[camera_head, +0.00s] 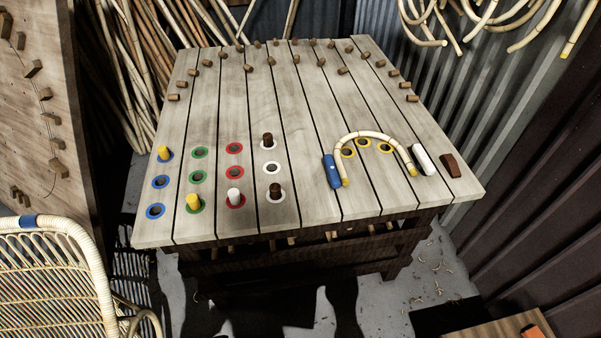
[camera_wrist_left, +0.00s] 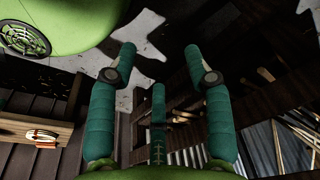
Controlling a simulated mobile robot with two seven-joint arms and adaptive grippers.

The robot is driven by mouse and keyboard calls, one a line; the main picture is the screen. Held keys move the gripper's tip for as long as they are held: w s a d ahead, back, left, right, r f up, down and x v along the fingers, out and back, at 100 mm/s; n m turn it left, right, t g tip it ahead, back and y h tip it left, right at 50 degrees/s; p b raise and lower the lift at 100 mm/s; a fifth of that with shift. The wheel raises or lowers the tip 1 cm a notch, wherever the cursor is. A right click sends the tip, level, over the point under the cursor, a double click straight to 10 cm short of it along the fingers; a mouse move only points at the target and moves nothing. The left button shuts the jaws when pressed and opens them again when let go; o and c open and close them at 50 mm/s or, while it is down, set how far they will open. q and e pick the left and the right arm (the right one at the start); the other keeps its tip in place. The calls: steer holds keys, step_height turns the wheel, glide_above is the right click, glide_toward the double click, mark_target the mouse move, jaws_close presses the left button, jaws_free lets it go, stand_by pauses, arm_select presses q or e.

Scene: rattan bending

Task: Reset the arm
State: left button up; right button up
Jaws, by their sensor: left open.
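My left gripper (camera_wrist_left: 160,56) shows only in the left wrist view. Its teal fingers are spread apart with nothing between them, over a dark area with patches of pale floor. Neither gripper nor arm shows in the head view. My right gripper is in neither view. In the head view, the wooden worktable (camera_head: 310,110) has a bent rattan piece (camera_head: 374,136) curving around yellow-ringed holes. A blue block (camera_head: 332,172) stands at its left end and a white block (camera_head: 423,159) beside its right end.
A brown block (camera_head: 450,165) lies at the table's right. Pegs (camera_head: 194,202) stand in some coloured-ring holes. A wicker chair (camera_head: 55,270) is at lower left, rattan poles (camera_head: 140,60) behind. The wrist view shows a wooden surface (camera_wrist_left: 30,130) with small items and corrugated metal (camera_wrist_left: 262,150).

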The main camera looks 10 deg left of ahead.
arm_select(q)
steer(key=s+a+f+g, duration=0.1)
steer(key=s+a+f, duration=0.1)
steer(key=s+f, duration=0.8)
steer(key=s, duration=0.3)
steer(key=shift+s+a+f, duration=0.2)
steer(key=shift+s, duration=0.15)
